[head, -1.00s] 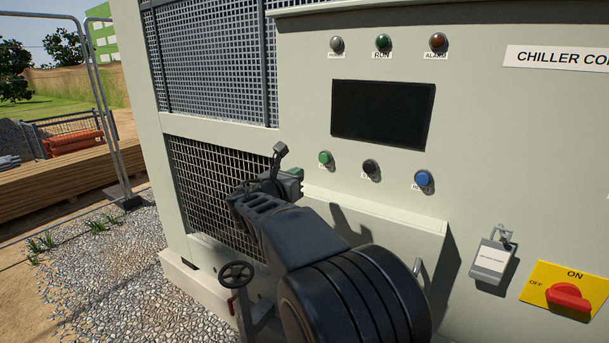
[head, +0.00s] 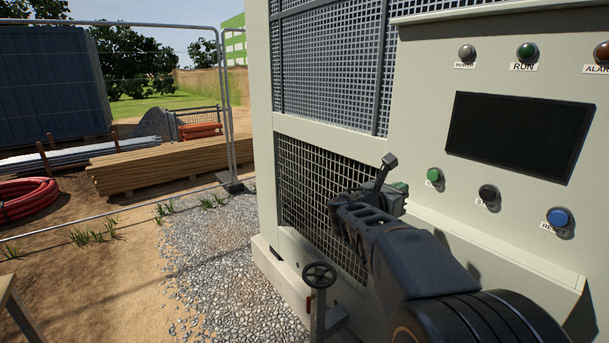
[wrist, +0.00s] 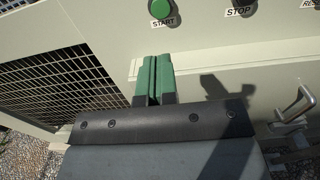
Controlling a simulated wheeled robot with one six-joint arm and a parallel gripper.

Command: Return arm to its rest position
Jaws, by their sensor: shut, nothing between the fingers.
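My gripper (wrist: 154,82) shows in the wrist view with its two green fingertips pressed together and nothing between them. It points toward the pale chiller panel, below the green START button (wrist: 161,9). In the head view my gripper (head: 399,187) is partly hidden behind my dark arm, which reaches up from the bottom right in front of the chiller. The START button (head: 433,174) shows just right of the gripper there. I cannot tell the exact gap between the fingertips and the panel.
The chiller's dark screen (head: 520,136), black STOP button (head: 488,192) and blue RESET button (head: 557,216) are at right. A ledge (head: 490,245) juts out below them. A handwheel (head: 319,275) stands low by the gravel. Timber (head: 160,163) and a fence lie left.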

